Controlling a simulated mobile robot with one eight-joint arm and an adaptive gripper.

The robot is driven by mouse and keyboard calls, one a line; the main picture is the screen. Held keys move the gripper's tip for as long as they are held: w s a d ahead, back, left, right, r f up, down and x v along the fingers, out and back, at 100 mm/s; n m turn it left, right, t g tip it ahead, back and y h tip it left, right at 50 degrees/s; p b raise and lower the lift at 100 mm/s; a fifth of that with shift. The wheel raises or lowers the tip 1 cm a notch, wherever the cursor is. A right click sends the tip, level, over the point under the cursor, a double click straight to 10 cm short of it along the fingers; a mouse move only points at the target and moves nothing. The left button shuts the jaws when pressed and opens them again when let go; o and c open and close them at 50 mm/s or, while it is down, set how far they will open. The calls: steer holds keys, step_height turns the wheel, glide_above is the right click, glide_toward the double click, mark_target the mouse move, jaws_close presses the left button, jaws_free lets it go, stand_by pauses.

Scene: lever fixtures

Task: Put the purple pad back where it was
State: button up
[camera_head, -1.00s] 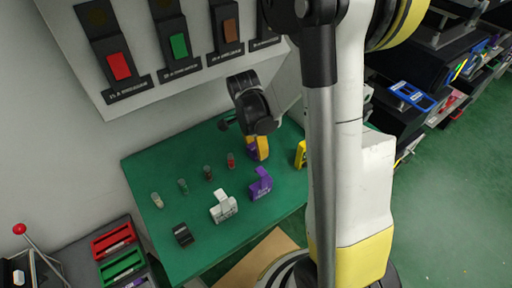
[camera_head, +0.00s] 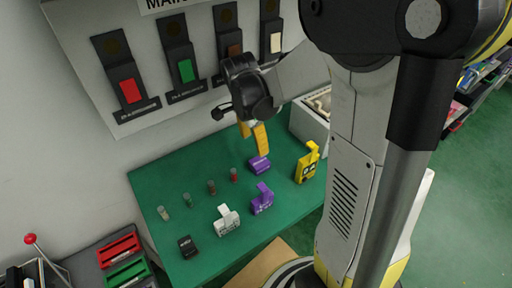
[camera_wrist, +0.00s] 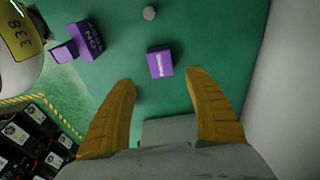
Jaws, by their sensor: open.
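A small purple block (camera_head: 259,165), which looks like the purple pad, rests on the green bench top (camera_head: 180,165). It has a pale label and also shows in the wrist view (camera_wrist: 160,63), ahead of my fingertips. My gripper (camera_head: 256,144) is above it with its yellow fingers apart and nothing between them. In the wrist view my gripper (camera_wrist: 160,82) is wide open, and the block lies clear of both fingers. A second purple piece with an upright tab (camera_head: 262,200) stands nearer the bench's front; it also shows in the wrist view (camera_wrist: 88,40).
A yellow tabbed piece (camera_head: 307,162) stands to the right. A white tabbed piece (camera_head: 227,220) and a black block (camera_head: 187,246) stand to the front left. Several small vials (camera_head: 211,187) stand in a row. The wall panel (camera_head: 180,65) with coloured switches rises behind.

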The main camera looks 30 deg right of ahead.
steer(key=s+a+r+n+t+y, duration=0.1)
steer(key=s+a+r+n+t, duration=0.6)
steer(key=s+a+r+n, duration=0.4)
steer(key=r+n, duration=0.1)
steer(key=n, duration=0.5)
steer(key=shift+a+n+y, duration=0.15)
steer(key=shift+n+y, duration=0.15)
steer(key=shift+f, duration=0.1)
steer(key=shift+f+b, duration=0.85)
steer(key=shift+f, duration=0.05)
